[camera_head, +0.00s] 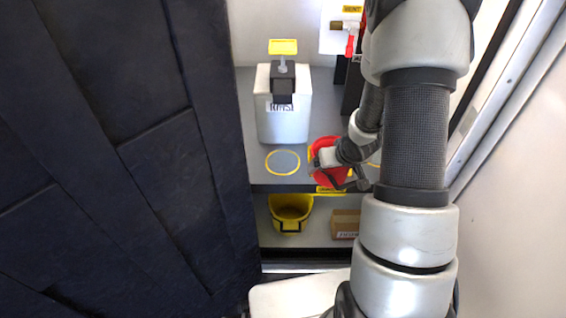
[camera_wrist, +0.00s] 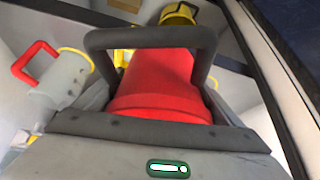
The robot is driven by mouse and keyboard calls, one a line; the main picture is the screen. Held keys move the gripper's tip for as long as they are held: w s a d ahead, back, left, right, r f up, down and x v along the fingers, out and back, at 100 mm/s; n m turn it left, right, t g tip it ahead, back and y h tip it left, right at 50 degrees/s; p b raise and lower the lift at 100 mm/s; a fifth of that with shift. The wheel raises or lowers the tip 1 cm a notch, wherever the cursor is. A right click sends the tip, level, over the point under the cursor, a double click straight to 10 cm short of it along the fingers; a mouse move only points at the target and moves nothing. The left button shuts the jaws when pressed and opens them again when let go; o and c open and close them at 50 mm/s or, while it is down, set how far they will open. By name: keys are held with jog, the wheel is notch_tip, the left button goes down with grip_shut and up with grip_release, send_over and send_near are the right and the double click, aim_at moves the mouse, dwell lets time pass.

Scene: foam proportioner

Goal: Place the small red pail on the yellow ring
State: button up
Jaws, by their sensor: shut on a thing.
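The small red pail (camera_head: 326,176) is at my gripper (camera_head: 343,174), by the front edge of the grey shelf. In the wrist view the red pail (camera_wrist: 158,82) fills the middle, framed by the dark fingers of my gripper (camera_wrist: 150,38). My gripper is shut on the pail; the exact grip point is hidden. Part of the pail is covered by my wrist in the head view. I cannot tell whether its base touches the shelf. The yellow ring (camera_head: 283,174) lies flat and bare on the shelf, just left of the pail.
A white container (camera_head: 284,120) with a yellow-topped black fitting stands behind the ring. Below are a yellow bucket (camera_head: 290,213) and a cardboard box (camera_head: 345,223). A dark panel (camera_head: 120,160) borders the left. A red-handled valve (camera_head: 350,44) is at the back right.

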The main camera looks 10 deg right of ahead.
jog(key=w+a, duration=0.4)
jog(key=w+a+f+b, duration=0.1)
jog(key=w+a, duration=0.2)
jog(key=w, duration=0.2)
jog(key=w+a+f+b, duration=0.1)
jog(key=w+a, duration=0.3)
jog(key=w, duration=0.1)
jog(key=shift+a, duration=0.35)
notch_tip(320, 180, down, 5)
jog(key=shift+r+b, duration=0.2)
jog(key=shift+b, duration=0.75)
jog(key=shift+w+a+f, duration=0.1)
jog(key=shift+w, duration=0.15)
